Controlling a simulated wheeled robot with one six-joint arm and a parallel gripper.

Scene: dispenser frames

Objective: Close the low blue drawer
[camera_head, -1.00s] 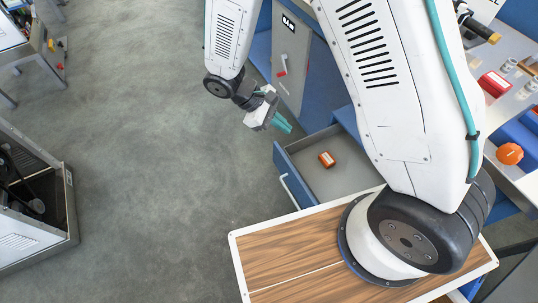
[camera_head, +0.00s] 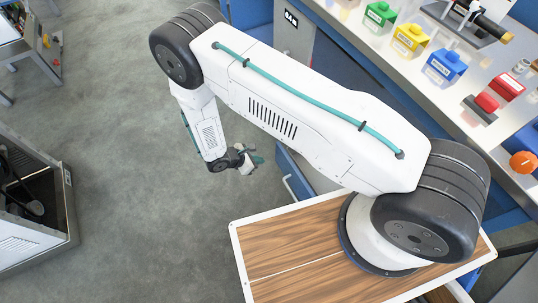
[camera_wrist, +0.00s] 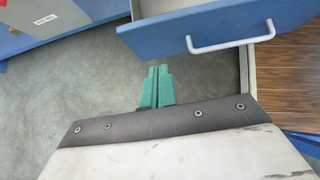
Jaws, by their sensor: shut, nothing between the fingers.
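The low blue drawer (camera_head: 288,172) stands open beside my wooden-topped base, mostly hidden under my arm in the head view. Its blue front (camera_wrist: 218,27) with a white bar handle (camera_wrist: 231,46) shows at the top right of the wrist view, with part of its grey inside (camera_wrist: 165,8). My gripper (camera_head: 258,160) is shut and empty, with teal fingers, just outside the drawer front. In the wrist view its fingertips (camera_wrist: 158,70) point toward the front, left of the handle, and look apart from it.
The workbench (camera_head: 395,62) along the right bears yellow (camera_head: 411,40), blue (camera_head: 444,66) and red (camera_head: 506,86) containers and an orange knob (camera_head: 523,162). An open grey machine box (camera_head: 35,245) stands at the left. The floor (camera_head: 130,170) between is clear.

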